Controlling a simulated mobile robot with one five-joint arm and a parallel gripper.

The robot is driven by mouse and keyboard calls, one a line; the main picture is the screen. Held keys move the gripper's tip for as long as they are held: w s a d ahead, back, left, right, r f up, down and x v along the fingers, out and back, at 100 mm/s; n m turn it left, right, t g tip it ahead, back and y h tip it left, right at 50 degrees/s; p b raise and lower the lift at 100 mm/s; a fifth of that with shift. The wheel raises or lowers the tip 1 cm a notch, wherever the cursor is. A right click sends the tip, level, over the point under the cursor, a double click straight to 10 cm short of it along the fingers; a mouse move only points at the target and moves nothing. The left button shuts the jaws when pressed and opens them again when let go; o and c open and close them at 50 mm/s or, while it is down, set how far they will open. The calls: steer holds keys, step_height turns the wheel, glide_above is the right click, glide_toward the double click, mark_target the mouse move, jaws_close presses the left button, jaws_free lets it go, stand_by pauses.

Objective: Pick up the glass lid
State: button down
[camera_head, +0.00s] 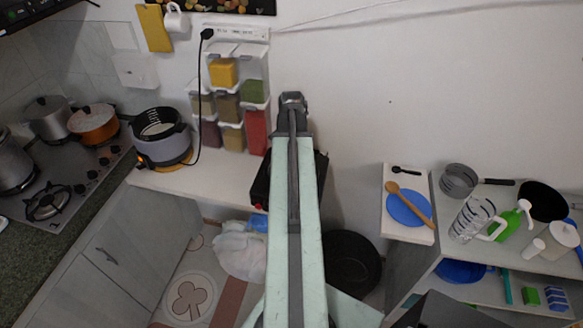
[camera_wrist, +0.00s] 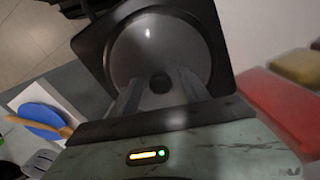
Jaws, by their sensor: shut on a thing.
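The glass lid (camera_wrist: 150,45) shows in the wrist view as a round grey disc with a dark round knob (camera_wrist: 160,82) near its middle. My gripper (camera_wrist: 158,92) has one finger on each side of the knob and is shut on the lid there. A black square body with rounded corners (camera_wrist: 215,45) surrounds the disc. Whether the lid touches it or is lifted clear, I cannot tell. In the head view, a black appliance (camera_head: 262,186) is partly behind my arm, and the lid cannot be made out. My gripper's fingertips are hidden in that view.
Spice dispensers (camera_head: 228,108) hang on the wall left of my arm, close to it. A rice cooker (camera_head: 160,140) with a black cord stands on the counter (camera_head: 215,180). A shelf at right holds a blue plate (camera_head: 407,208), a wooden spoon and a measuring jug (camera_head: 468,220).

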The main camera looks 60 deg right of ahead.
step_height(320, 180, up, 10)
steer(key=p, duration=1)
steer(key=shift+w+d, duration=0.1)
steer(key=shift+d, duration=0.05)
steer(key=shift+f, duration=0.25)
